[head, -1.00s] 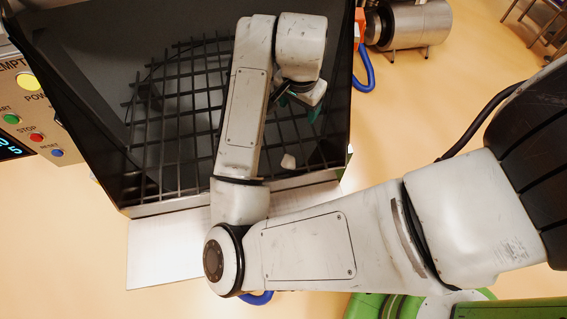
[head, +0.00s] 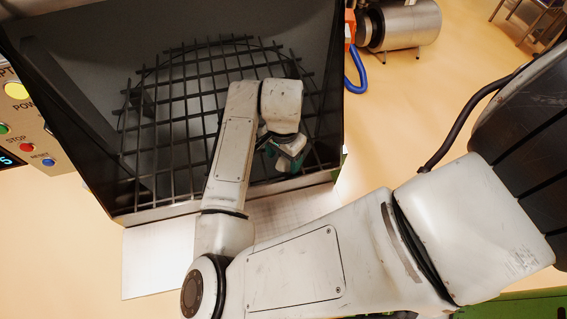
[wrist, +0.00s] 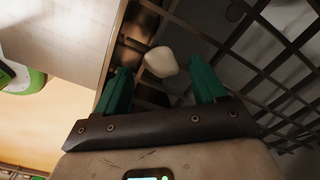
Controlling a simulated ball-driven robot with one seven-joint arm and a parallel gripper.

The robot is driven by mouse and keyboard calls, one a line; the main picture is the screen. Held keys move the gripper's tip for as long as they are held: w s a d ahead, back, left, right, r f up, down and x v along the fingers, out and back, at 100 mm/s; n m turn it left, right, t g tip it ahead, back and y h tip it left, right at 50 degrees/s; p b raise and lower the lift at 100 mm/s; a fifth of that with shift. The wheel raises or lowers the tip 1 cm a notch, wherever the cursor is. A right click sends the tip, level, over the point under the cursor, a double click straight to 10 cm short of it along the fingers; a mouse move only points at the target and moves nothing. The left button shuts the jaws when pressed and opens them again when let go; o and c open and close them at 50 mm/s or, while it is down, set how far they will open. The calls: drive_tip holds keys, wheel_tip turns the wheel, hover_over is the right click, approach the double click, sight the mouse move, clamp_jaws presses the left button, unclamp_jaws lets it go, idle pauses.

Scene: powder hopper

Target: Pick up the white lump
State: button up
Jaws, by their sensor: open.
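The white lump (wrist: 160,62) shows in the wrist view as a small rounded off-white piece at the grate. It lies just beyond and between the two green fingertips of my gripper (wrist: 163,85). The fingers are spread and nothing is held between them. In the head view my gripper (head: 287,158) is over the lower right part of the hopper, near its front edge. The lump cannot be told apart there, behind my wrist and fingers.
A dark bar grate (head: 190,100) spans the black hopper (head: 85,130). A pale perforated plate (head: 158,262) lies in front of its lip. A control panel (head: 35,140) with buttons stands at left. A steel motor (head: 405,25) and blue hose (head: 356,70) are at the upper right.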

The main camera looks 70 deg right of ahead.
drive_tip(key=shift+f, duration=1.4)
drive_tip(key=shift+c, duration=0.3)
drive_tip(key=c, duration=1)
